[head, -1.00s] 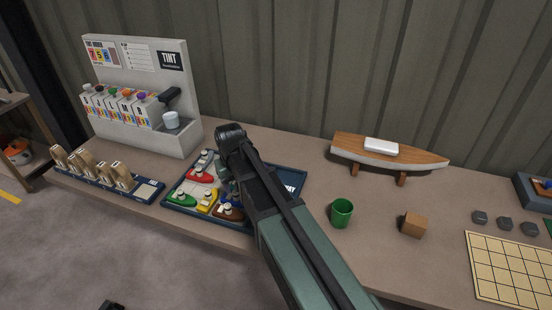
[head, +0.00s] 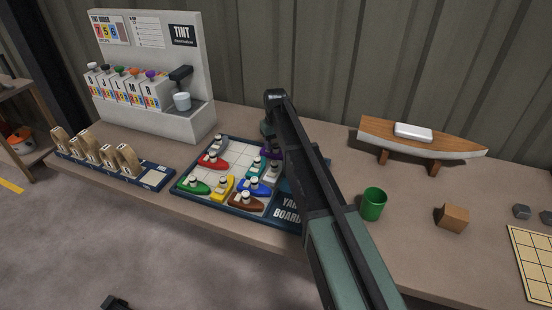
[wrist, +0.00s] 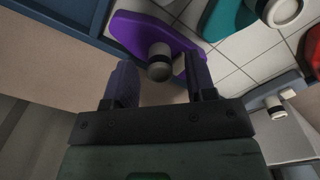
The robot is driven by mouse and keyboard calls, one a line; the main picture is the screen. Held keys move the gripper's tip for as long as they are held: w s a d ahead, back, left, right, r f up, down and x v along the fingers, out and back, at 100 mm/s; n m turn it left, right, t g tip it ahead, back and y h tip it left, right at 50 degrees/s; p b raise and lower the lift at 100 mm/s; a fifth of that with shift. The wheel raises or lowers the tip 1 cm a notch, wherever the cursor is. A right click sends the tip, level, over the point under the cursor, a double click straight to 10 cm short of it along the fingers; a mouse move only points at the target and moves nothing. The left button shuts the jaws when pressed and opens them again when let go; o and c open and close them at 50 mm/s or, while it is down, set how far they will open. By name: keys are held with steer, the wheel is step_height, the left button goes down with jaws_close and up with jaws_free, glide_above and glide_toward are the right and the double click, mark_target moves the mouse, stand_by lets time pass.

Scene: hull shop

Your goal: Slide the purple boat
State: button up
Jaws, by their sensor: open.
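The purple boat (head: 268,153) sits at the back of the yard board (head: 285,203), partly hidden by my arm in the head view. In the wrist view the purple boat (wrist: 140,30) lies just ahead of my gripper (wrist: 159,80). Its round dark-and-pale peg (wrist: 159,62) stands near the gap between the two fingertips. The fingers are apart and nothing is clasped. I cannot tell whether either finger touches the boat. In the head view the fingers are hidden behind my arm.
Several other boats crowd the board, including a teal boat (wrist: 235,15) beside the purple one, a red boat (head: 210,160) and a blue boat (head: 258,186). Pale bare squares lie between them. A green cup (head: 373,204) and a wooden block (head: 453,217) stand to the right.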

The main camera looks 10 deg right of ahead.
steer(key=shift+f, duration=0.85)
steer(key=shift+r, duration=0.1)
jaws_close()
